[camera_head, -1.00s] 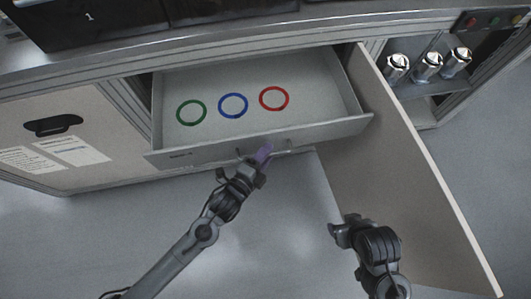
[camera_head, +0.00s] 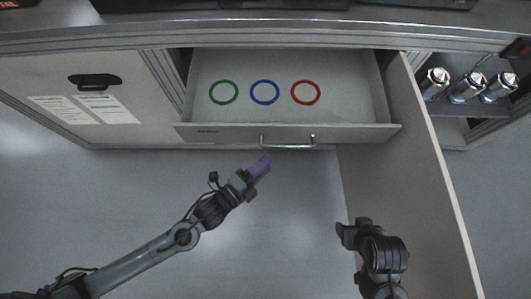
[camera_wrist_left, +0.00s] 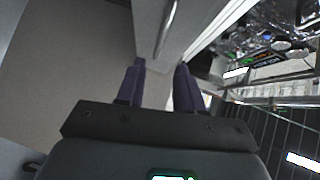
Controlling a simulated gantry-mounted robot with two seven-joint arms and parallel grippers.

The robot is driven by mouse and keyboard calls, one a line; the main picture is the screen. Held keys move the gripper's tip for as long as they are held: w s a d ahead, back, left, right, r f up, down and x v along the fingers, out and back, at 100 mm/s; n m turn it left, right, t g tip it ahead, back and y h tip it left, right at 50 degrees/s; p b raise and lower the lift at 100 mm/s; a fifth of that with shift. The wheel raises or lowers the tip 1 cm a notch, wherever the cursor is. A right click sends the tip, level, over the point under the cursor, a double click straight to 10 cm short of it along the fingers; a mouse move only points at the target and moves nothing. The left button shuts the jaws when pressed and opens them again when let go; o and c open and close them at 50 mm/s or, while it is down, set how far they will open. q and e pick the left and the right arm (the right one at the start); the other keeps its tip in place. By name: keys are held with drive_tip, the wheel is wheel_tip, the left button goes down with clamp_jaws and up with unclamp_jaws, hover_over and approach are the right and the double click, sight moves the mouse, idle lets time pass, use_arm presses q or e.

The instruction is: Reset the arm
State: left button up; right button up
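My left gripper (camera_head: 262,166) has purple fingers and hangs in free space just in front of the open drawer, below and left of the drawer handle (camera_head: 287,144), apart from it. In the left wrist view its two fingers (camera_wrist_left: 160,76) stand apart with nothing held between them; the handle (camera_wrist_left: 171,30) shows beyond them. My right gripper (camera_head: 346,233) is at the lower right, in front of the open cabinet door; its finger opening cannot be made out.
The pulled-out drawer (camera_head: 355,112) holds a green ring (camera_head: 223,82), a blue ring (camera_head: 265,82) and a red ring (camera_head: 305,82). The cabinet door (camera_head: 415,180) stands open at the right. Metal housings (camera_head: 467,88) stand on a shelf behind it.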

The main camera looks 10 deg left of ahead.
idle(0.3)
use_arm(q)
drive_tip(key=a+r+n+g+y+p, duration=0.2)
drive_tip(key=a+r+n+y+p, duration=0.15)
drive_tip(key=a+n+y, duration=0.4)
drive_tip(key=s+a+f+n+g+y, duration=0.2)
drive_tip(key=s+a+n+g, duration=0.6)
drive_tip(key=s+n, duration=0.5)
wheel_tip(320, 180, up, 38)
drive_tip(key=w+p, duration=0.1)
drive_tip(key=p, duration=3.7)
wheel_tip(320, 180, down, 52)
drive_tip(key=b, duration=5.2)
drive_tip(key=shift+w+a+n+b, duration=0.15)
drive_tip(key=shift+n+b, duration=0.2)
